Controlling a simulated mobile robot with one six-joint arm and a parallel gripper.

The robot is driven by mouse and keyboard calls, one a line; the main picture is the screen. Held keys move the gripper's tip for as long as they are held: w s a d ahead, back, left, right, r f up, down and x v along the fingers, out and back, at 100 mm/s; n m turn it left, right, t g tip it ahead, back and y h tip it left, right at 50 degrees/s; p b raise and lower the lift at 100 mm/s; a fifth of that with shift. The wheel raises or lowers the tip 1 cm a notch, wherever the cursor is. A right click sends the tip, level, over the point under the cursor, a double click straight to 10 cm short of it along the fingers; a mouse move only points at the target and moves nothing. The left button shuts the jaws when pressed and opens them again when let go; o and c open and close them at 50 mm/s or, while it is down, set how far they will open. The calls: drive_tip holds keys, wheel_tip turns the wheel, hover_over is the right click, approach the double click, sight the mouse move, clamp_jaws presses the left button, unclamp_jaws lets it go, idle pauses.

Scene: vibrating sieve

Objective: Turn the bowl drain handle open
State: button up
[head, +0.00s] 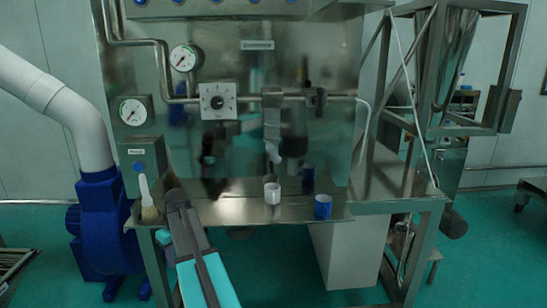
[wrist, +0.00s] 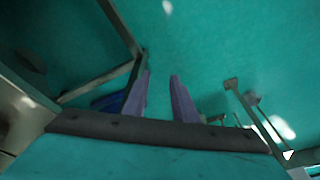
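I cannot tell for certain which part is the bowl drain handle. A dark valve handle (head: 320,101) sits on the horizontal pipe at the front of the steel machine panel (head: 330,140). A pale spout-like fitting (head: 271,145) hangs from the same pipe, left of it. My gripper (head: 172,183) is low at the left of the steel shelf, well left of both and touching neither. In the wrist view, the two purple fingers of my gripper (wrist: 160,82) stand apart with nothing between them, over the green floor. No handle shows in the wrist view.
A white cup (head: 272,193) and a blue cup (head: 322,207) stand on the shelf (head: 240,211). A brush (head: 148,200) is close left of my gripper. A blue blower (head: 105,220) stands at the left, a steel hopper frame (head: 450,70) at the right.

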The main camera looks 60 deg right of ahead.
drive_tip(key=s+d+r+t, duration=0.1)
drive_tip(key=s+d+r, duration=0.1)
drive_tip(key=d+r, duration=1)
drive_tip(key=n+t+h, duration=0.1)
drive_tip(key=h, duration=0.2)
approach(273, 152)
drive_tip(key=r, duration=0.1)
drive_tip(key=s+r, duration=0.1)
drive_tip(key=shift+s+d+r, duration=0.15)
drive_tip(key=shift+r, duration=0.2)
drive_tip(key=shift+w+p+x, duration=0.1)
drive_tip(key=shift+p+x, duration=0.95)
drive_tip(key=shift+x, duration=2.4)
drive_tip(key=shift+w+p+x, duration=0.15)
drive_tip(key=shift+p+x, duration=0.85)
drive_tip(key=shift+x, duration=2.45)
